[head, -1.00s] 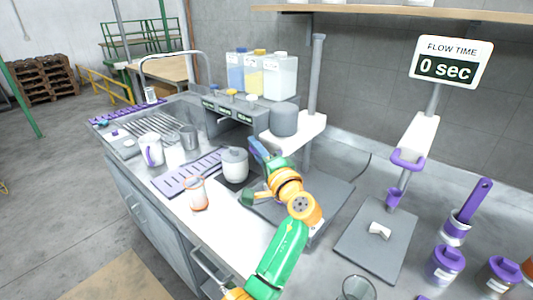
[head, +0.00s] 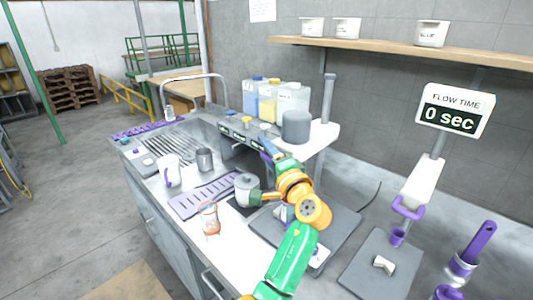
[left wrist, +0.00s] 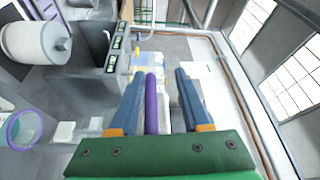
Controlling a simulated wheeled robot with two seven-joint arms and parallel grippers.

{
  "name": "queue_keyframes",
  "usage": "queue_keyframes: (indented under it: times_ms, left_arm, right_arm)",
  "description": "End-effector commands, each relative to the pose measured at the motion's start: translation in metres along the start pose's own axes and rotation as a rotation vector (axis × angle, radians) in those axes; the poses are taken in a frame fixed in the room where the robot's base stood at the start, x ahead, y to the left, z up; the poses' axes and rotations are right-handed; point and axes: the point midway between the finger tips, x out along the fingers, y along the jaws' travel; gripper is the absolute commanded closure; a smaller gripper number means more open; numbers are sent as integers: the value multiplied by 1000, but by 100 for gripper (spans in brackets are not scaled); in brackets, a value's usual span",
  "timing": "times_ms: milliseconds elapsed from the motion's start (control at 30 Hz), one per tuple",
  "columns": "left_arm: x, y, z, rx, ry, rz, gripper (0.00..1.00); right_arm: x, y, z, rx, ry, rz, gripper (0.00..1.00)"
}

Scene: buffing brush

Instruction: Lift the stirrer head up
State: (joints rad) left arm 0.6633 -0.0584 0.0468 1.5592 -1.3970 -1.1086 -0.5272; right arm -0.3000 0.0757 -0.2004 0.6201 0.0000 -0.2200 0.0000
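The stirrer head is a white arm (head: 321,138) on a grey column (head: 328,98), with a grey cylinder (head: 296,127) on top, in the head view. A purple bar, apparently its handle, shows in the left wrist view (left wrist: 151,105). My left gripper (left wrist: 158,100) is open, with a blue finger on each side of the bar and a visible gap at the right finger. In the head view the left gripper (head: 268,150) is just below and left of the stirrer head; my arm hides part of the stand. My right gripper is not in view.
A beaker with orange contents (head: 209,216) and a white mug (head: 170,170) are on the counter. Bottles (head: 268,100) stand behind. A flow-time display (head: 455,110) reads 0 sec. A shelf (head: 390,48) runs above.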

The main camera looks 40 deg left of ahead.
Motion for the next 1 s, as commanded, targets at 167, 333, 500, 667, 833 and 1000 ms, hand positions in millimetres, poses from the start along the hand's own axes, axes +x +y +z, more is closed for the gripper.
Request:
queue_keyframes:
  times_ms: [167,333,500,667,833,1000]
  left_arm:
    - [0,2,0,2,-1,5,55]
    - [-4,5,0,3,0,7,55]
    - [-38,10,0,0,2,8,55]
    - [-65,6,0,2,0,6,55]
    - [-71,3,0,2,-2,6,55]
    - [-71,2,0,3,-2,6,55]
  right_arm:
    - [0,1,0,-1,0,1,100]
    - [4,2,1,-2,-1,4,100]
    - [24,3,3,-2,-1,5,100]
    - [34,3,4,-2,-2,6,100]
    - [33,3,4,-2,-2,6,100]
    - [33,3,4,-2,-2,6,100]
